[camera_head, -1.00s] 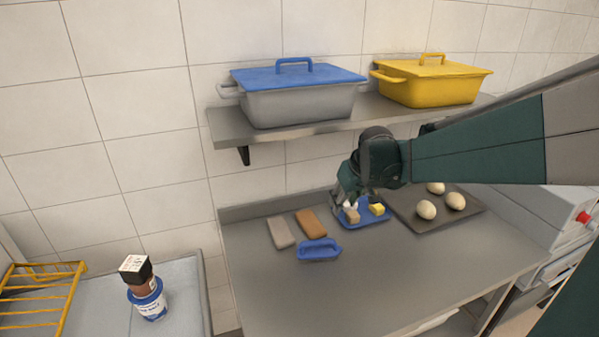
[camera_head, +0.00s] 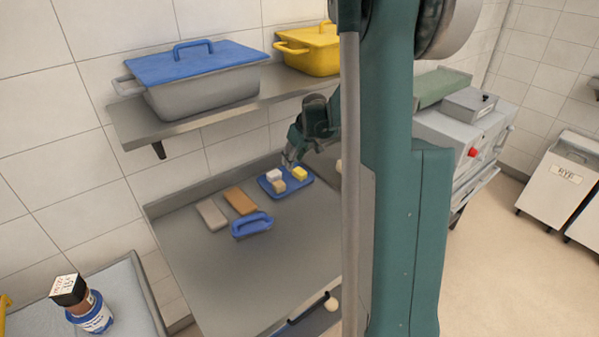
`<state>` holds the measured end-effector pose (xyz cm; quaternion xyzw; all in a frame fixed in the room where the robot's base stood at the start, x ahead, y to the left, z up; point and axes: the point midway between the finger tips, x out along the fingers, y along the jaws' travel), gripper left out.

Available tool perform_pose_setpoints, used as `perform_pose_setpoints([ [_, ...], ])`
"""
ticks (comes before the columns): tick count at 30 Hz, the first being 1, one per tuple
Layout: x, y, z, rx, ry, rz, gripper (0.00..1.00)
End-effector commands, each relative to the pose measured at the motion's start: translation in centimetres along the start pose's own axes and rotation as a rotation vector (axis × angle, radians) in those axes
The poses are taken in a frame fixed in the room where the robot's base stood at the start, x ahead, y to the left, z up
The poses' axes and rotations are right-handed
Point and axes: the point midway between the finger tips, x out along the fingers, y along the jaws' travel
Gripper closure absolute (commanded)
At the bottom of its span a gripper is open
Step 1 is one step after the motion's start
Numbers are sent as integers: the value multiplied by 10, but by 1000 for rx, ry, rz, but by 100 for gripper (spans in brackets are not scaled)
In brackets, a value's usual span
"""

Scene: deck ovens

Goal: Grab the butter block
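A small blue tray (camera_head: 271,190) lies on the steel worktable near the wall. On it are a yellow block (camera_head: 300,173) at the right, which looks like the butter, a white block (camera_head: 274,175) at the left and a tan block (camera_head: 279,187) at the front. My gripper (camera_head: 289,163) points down just above the back of the tray, between the white and yellow blocks in the picture. Its fingers are too small to show whether they are open. No block is visibly lifted.
A blue-handled brush (camera_head: 252,226), a brown slab (camera_head: 240,201) and a grey slab (camera_head: 212,215) lie left of the tray. A shelf (camera_head: 190,125) with a blue-lidded bin (camera_head: 200,85) and a yellow bin (camera_head: 312,50) overhangs the back.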

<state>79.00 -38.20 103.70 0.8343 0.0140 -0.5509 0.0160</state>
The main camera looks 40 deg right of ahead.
Motion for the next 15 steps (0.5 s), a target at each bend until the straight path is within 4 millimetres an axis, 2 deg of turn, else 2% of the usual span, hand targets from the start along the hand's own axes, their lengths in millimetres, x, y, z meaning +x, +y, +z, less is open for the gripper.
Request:
perform_pose_setpoints([
  [1, 3, 11, -1, 2, -2, -1, 67],
  [6, 20, 38, 0, -1, -6, -8, 67],
  [15, 36, 61, 4, -5, -11, -14, 67],
])
